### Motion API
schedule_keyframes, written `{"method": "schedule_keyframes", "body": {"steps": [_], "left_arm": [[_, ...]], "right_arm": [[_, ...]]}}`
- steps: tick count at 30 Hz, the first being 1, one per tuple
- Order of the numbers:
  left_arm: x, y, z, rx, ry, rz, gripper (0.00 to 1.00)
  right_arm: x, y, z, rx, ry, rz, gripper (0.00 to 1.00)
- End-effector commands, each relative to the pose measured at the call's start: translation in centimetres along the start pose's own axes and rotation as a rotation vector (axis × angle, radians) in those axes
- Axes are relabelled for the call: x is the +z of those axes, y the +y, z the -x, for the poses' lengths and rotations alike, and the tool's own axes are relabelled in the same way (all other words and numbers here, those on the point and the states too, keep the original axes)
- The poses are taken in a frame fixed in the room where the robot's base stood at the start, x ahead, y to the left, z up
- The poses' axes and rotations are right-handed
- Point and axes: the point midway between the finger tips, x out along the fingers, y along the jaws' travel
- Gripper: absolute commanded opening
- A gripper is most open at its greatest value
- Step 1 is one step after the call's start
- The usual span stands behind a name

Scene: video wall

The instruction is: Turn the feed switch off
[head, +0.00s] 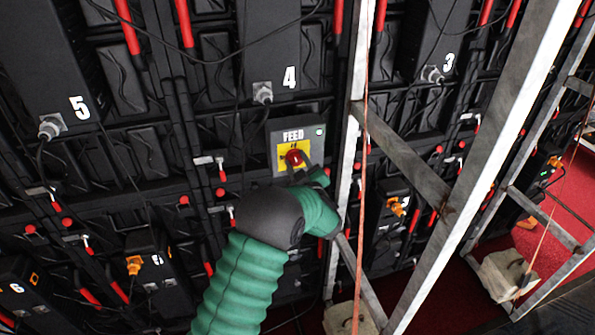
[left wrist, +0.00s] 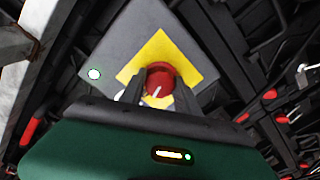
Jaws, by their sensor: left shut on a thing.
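The feed switch is a grey box (head: 312,138) marked FEED, with a yellow plate (head: 282,158) and a red knob (head: 294,157). A small pale light (head: 320,132) shows at its upper right. My left gripper (head: 297,163) reaches the knob from below, at the end of my green arm. In the left wrist view, the red knob (left wrist: 160,83) sits between the two dark fingers of my left gripper (left wrist: 160,88), which is shut on it. A white line shows on the knob's face. The lettering on the plate is partly hidden. My right gripper is not in view.
A metal frame post (head: 350,150) stands close to the right of the box, with a slanted brace (head: 405,160) and a thin orange cord (head: 362,200). Dark panels with cables and red handles fill the wall. Pale weights (head: 505,275) rest on the red floor.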

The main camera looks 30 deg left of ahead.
Motion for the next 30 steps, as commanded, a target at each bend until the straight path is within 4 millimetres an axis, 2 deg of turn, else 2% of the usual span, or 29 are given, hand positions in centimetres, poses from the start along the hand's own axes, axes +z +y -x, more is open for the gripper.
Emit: {"method": "schedule_keyframes", "body": {"steps": [1,3,30], "left_arm": [[0.7,-0.5,0.0,0.000,0.001,0.044,0.00],[0.7,-0.5,0.0,0.000,0.001,0.112,0.00],[0.9,-0.6,0.0,-0.004,-0.001,0.957,0.00]], "right_arm": [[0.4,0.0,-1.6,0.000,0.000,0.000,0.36],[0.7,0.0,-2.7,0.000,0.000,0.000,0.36],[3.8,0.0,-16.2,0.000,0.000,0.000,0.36]]}}
